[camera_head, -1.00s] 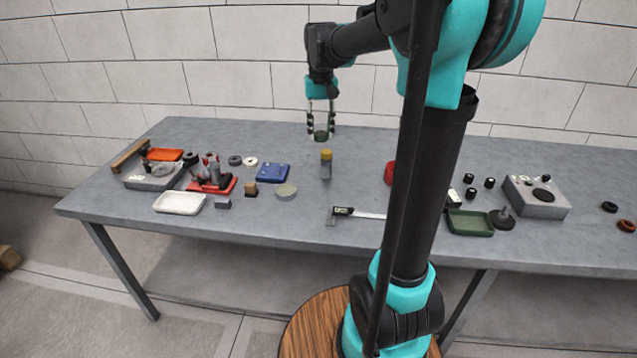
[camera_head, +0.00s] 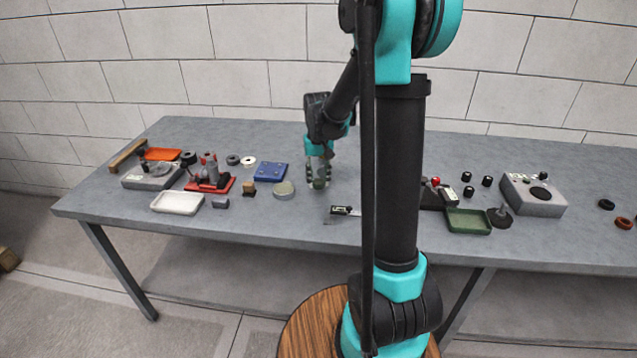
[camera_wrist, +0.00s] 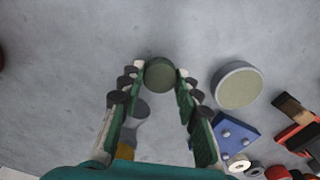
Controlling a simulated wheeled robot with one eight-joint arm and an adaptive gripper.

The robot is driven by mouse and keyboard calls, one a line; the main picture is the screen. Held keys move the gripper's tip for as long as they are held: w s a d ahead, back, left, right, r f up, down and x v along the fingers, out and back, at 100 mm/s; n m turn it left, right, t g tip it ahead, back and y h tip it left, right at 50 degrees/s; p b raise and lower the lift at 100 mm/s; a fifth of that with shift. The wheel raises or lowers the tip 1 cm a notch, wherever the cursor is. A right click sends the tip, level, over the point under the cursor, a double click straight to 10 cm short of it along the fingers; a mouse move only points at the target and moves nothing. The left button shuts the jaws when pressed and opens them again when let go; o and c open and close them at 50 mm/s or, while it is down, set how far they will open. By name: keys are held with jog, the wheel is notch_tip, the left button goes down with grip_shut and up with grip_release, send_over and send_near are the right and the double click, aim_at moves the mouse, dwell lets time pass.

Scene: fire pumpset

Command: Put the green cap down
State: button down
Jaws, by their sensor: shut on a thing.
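The green cap (camera_wrist: 160,74) is a small dark green disc between the tips of my gripper (camera_wrist: 160,76) in the wrist view. My gripper is shut on it. In the head view my gripper (camera_head: 319,181) points down, low over the middle of the table, with the cap (camera_head: 321,184) at its tips. I cannot tell whether the cap touches the table (camera_head: 130,223).
A pale round disc (camera_head: 284,189) lies just left of my gripper, with a blue plate (camera_head: 271,171) behind it. A caliper (camera_head: 343,210) lies in front to the right. A yellow-topped piece (camera_wrist: 125,151) shows beside a finger in the wrist view.

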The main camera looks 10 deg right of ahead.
aim_at(319, 182)
jog(key=shift+f, duration=0.75)
jog(key=shift+f, duration=0.1)
jog(key=c, duration=1.1)
grip_release()
notch_tip(319, 182, up, 12)
jog(key=shift+s, duration=0.1)
